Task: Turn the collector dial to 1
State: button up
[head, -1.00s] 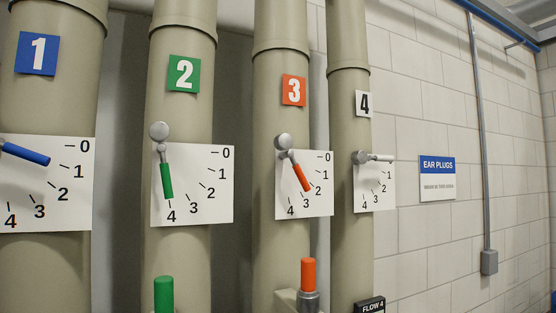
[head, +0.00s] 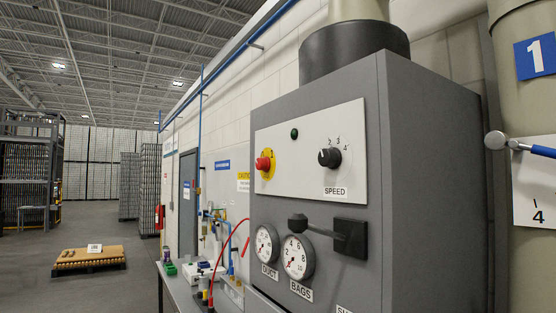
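A grey cabinet (head: 428,190) stands at the right of centre in the head view, with a black duct collar on top. Its pale panel (head: 300,188) carries a black round dial (head: 330,158) above a SPEED label. Small numbers are printed above the dial; 2, 3 and 4 seem readable. I cannot tell which number the dial points to. A red button (head: 263,163) on a yellow plate sits left of the dial, and a small green lamp is between and above them. My gripper is not in view.
Below the panel are a black lever (head: 318,228), a DUCT gauge (head: 266,245) and a BAGS gauge (head: 298,257). A bench (head: 190,296) with bottles and hoses runs beyond the cabinet. A pallet (head: 90,260) lies on the open floor at left.

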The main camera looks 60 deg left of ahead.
aim_at(331, 158)
jog(key=u, duration=2.15)
